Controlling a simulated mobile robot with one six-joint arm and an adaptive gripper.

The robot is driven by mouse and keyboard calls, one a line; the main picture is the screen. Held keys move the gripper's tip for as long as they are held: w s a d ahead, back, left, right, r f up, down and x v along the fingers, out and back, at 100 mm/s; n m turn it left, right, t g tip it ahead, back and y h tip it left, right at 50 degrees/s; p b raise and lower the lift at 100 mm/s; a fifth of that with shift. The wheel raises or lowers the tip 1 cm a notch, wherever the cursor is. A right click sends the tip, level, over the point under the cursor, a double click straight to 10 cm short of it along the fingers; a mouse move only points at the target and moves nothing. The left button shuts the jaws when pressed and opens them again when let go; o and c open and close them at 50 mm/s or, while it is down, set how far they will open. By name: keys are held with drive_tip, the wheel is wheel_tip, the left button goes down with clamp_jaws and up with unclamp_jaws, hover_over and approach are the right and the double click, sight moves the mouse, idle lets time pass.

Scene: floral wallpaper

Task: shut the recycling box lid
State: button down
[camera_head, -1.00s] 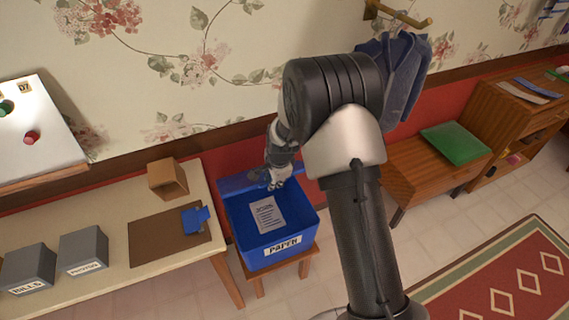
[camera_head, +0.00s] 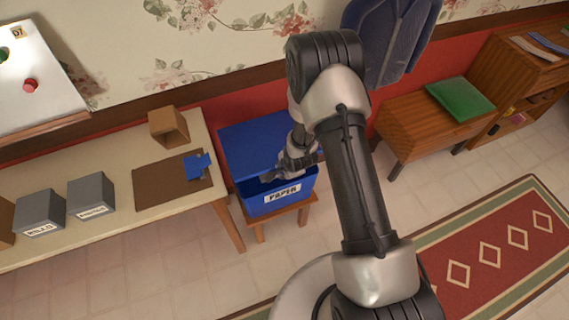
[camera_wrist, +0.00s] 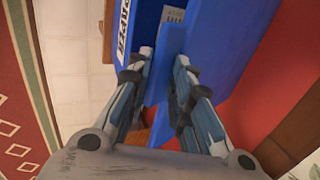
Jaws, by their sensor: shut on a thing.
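The blue recycling box (camera_head: 258,207) with a white PAPER label stands on a small wooden stool. Its blue lid (camera_head: 250,141) is swung forward over the box at a tilt, with a gap still at the front. My gripper (camera_head: 272,176) is at the lid's front right part, just above the box's front rim. In the wrist view my gripper (camera_wrist: 162,68) has its fingers on either side of the lid's blue edge (camera_wrist: 173,42), shut on it.
A table (camera_head: 125,227) on the left holds grey boxes (camera_head: 92,192), a brown box (camera_head: 168,126) and a brown board (camera_head: 160,184). A wooden bench with a green cushion (camera_head: 460,108) stands right. A rug (camera_head: 490,250) lies on the floor.

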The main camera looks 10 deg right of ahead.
drive_tip(key=shift+w+a+f, duration=0.1)
drive_tip(key=shift+w+a, duration=0.05)
drive_tip(key=shift+a, duration=0.05)
drive_tip(key=c, duration=1.9)
unclamp_jaws()
drive_tip(key=shift+o, duration=1.1)
drive_tip(key=shift+a, duration=0.2)
drive_tip(key=shift+d, duration=0.1)
drive_tip(key=v, duration=1.2)
